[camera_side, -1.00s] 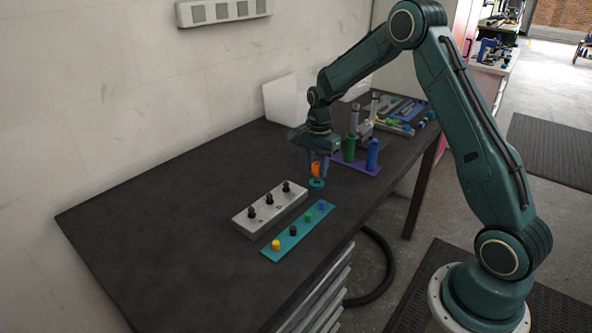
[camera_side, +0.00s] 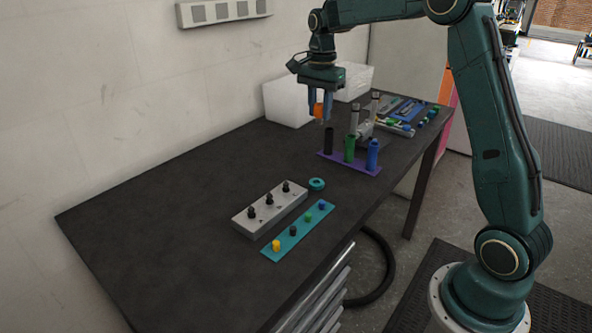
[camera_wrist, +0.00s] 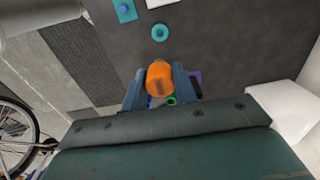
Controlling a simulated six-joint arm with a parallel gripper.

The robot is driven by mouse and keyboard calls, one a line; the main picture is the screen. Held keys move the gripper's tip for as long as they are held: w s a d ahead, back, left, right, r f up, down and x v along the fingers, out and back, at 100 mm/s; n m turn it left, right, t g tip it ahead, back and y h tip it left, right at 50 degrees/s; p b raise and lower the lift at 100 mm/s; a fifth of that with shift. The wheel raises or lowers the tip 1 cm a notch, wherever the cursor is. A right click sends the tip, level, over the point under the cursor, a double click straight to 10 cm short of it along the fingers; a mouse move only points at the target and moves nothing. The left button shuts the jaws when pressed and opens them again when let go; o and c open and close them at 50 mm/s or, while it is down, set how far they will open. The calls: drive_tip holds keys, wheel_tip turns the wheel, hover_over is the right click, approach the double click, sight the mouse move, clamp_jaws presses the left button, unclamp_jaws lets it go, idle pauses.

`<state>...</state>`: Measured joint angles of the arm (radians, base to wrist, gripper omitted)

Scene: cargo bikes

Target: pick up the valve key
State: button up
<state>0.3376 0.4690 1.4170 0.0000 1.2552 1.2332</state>
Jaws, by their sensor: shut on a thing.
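My gripper (camera_side: 320,114) is raised well above the dark table, over the back part near the purple rack. It is shut on a short orange cylinder (camera_side: 318,109), which I take to be the valve key. In the wrist view the orange cylinder (camera_wrist: 160,74) sits between the two blue fingers of my gripper (camera_wrist: 159,84). Its far end is hidden. A teal ring (camera_side: 316,184) lies empty on the table, apart from the gripper; it also shows in the wrist view (camera_wrist: 159,32).
The purple rack (camera_side: 330,157) holds upright black, green and blue cylinders. A grey block (camera_side: 260,218) with black knobs and a teal strip (camera_side: 285,245) with coloured knobs lie towards the front. White boxes (camera_side: 288,103) and a tool tray (camera_side: 400,128) stand at the back. The table's left side is clear.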

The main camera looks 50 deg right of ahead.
drive_tip(key=shift+r, duration=0.35)
idle(0.4)
drive_tip(key=w+a+f+n, duration=0.1)
drive_tip(key=a+f+n, duration=0.1)
drive_tip(key=a, duration=0.3)
drive_tip(key=w+a+f+n, duration=0.1)
drive_tip(key=a+f+n, duration=0.1)
drive_tip(key=a+f, duration=0.2)
drive_tip(key=w+a+f+n, duration=0.1)
drive_tip(key=a+f+n, duration=0.1)
drive_tip(key=a, duration=0.5)
drive_tip(key=shift+a+f, duration=0.3)
drive_tip(key=shift+f, duration=0.4)
drive_tip(key=shift+f, duration=0.25)
drive_tip(key=shift+f, duration=1.85)
drive_tip(key=shift+f, duration=0.9)
drive_tip(key=shift+s+f, duration=0.1)
drive_tip(key=shift+f, duration=0.45)
clamp_jaws()
idle(0.5)
